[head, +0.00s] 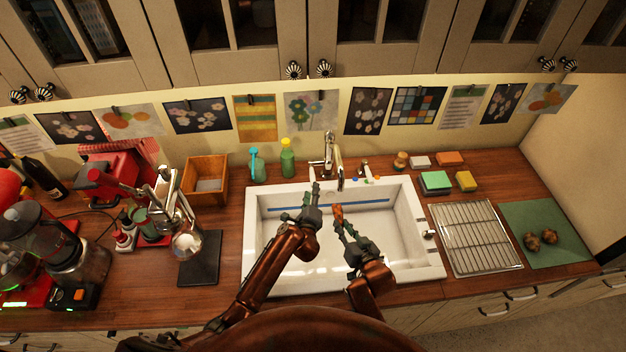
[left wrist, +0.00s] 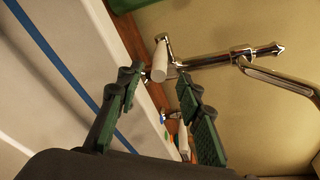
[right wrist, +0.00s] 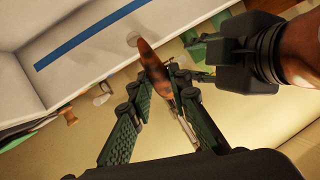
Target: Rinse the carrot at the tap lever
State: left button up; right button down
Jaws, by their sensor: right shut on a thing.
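The carrot (head: 338,214) is orange-brown and points up from my right gripper (head: 344,226) over the white sink. In the right wrist view the carrot (right wrist: 153,62) sits between the fingers, its tip past them. My left gripper (head: 314,194) is open and empty, left of the carrot and just short of the chrome tap (head: 332,160). In the left wrist view the tap (left wrist: 230,60) lies beyond the open fingers (left wrist: 160,90), with a pale cylinder at one end. My left gripper is also close to the carrot at the right wrist view's upper right.
The sink (head: 262,235) has a raised white rim. A green bottle (head: 288,158) and a teal bottle (head: 257,165) stand behind it on the left. A wire rack (head: 475,240) and sponges (head: 435,183) are on the right. The sink's right side is clear.

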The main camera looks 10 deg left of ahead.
aim_at(313, 179)
pick_arm(q)
jog(key=x, duration=0.8)
jog(key=shift+w+f, duration=0.1)
jog(key=shift+w, duration=0.2)
grip_shut()
dwell(0.3)
